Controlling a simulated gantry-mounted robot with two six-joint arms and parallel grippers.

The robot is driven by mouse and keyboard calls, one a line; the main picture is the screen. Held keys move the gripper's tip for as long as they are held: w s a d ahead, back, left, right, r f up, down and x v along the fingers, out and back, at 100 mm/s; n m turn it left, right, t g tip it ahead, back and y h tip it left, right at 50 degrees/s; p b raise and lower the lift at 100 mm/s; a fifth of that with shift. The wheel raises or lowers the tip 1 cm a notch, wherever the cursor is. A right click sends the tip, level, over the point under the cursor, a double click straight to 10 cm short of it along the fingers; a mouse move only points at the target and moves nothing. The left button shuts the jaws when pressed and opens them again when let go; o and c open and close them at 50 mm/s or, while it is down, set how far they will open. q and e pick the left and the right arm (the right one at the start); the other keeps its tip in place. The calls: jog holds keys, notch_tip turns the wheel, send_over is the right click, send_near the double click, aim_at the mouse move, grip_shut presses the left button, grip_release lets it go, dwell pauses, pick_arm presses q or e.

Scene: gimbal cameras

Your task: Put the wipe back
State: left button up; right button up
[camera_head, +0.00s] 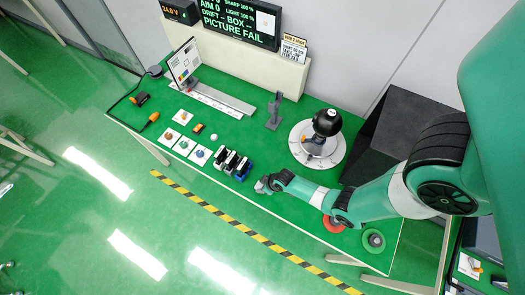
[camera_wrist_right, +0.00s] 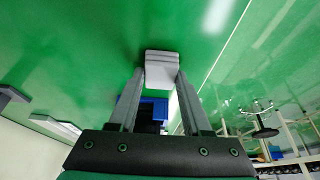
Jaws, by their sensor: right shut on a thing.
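My right gripper (camera_head: 264,185) reaches in from the right, over the front edge of the green table, just right of the small blue and black devices. In the right wrist view its two fingers (camera_wrist_right: 160,80) are shut on a folded pale grey wipe (camera_wrist_right: 162,67). The wipe sits between the fingertips and looks like a small layered block. In the head view a small grey shape at the fingertips is too small to make out well. My left gripper is not in view.
Black, white and blue devices (camera_head: 232,163) stand in a row at the table's front edge. A round white turntable (camera_head: 340,157) carries a black dome (camera_head: 327,122). A red ring (camera_head: 333,224) and a green ring (camera_head: 374,240) lie at the right. A screen (camera_head: 237,20) reads PICTURE FAIL.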

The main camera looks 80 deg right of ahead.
jog(key=o, duration=1.2)
jog(key=shift+f, duration=0.1)
jog(key=d+p+v, duration=0.1)
jog(key=p+v, duration=0.3)
jog(key=v, duration=0.7)
jog(key=shift+s+a+p, duration=0.2)
jog(key=shift+a+p, duration=0.1)
